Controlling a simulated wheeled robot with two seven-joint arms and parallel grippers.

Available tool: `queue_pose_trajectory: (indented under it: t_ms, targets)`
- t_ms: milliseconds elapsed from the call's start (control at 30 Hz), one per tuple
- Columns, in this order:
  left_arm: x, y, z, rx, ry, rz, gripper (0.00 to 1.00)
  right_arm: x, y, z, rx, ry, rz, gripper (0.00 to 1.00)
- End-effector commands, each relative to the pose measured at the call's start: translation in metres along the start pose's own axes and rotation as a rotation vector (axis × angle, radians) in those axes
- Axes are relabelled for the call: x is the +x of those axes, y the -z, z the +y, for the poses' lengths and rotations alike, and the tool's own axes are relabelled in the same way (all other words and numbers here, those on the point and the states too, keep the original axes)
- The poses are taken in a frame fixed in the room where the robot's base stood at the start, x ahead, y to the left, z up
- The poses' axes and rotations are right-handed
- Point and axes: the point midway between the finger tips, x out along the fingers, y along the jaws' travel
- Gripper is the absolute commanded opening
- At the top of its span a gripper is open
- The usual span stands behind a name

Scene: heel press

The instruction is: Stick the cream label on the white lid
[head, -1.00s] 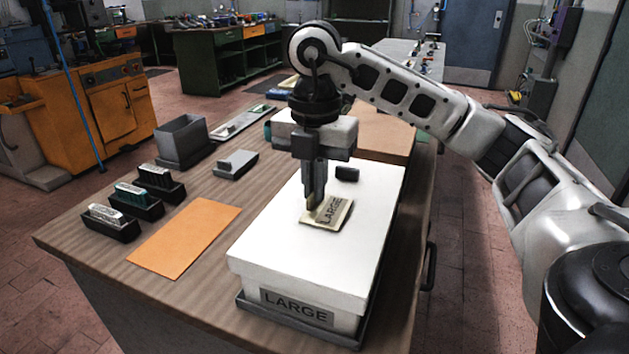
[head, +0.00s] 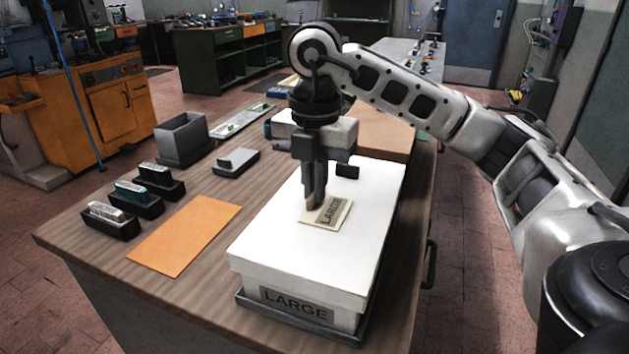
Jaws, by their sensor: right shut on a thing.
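The cream label (head: 335,214), printed LARGE, lies flat or nearly flat on the white lid (head: 290,246) of a box. My right gripper (head: 313,204) points straight down at the label's left edge, with its fingers shut on it. Whether the label touches the lid all over I cannot tell. The box front carries a grey LARGE plate (head: 297,304). My left gripper does not show.
The box sits in a dark tray (head: 300,328) on the wooden bench. Left of it lie an orange sheet (head: 186,236) and several dark holders with blocks (head: 110,218). A grey bin (head: 182,140) and a small stamp-like block (head: 237,161) stand farther back.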

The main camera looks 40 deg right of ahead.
Motion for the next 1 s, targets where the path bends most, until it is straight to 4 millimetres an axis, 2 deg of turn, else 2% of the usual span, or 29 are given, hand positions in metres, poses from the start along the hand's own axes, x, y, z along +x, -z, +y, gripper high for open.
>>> queue_pose_trajectory:
  t_ms: [367,400,467,667,733,767,1000]
  targets:
    - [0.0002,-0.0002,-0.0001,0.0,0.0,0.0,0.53,0.0033,0.0002,-0.0006,0.0,0.007,0.001,0.0]
    - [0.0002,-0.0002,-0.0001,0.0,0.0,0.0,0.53,0.0034,0.0002,-0.0007,0.0,0.007,0.001,0.14]
    - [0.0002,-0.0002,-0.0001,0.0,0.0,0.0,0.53,0.0032,0.0001,-0.0006,0.0,0.007,0.001,0.31]
    - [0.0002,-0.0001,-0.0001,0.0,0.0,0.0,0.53,0.0024,0.0001,-0.0005,0.0,0.005,0.001,0.32]
    - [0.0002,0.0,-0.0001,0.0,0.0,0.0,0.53,0.0022,0.0001,-0.0004,0.0,0.004,0.0,0.48]
    - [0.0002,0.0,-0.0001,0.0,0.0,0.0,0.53,0.0021,0.0001,-0.0004,0.0,0.004,0.0,0.53]
    - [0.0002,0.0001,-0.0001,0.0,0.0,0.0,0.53,0.0016,0.0,-0.0003,0.0,0.003,0.0,0.53]
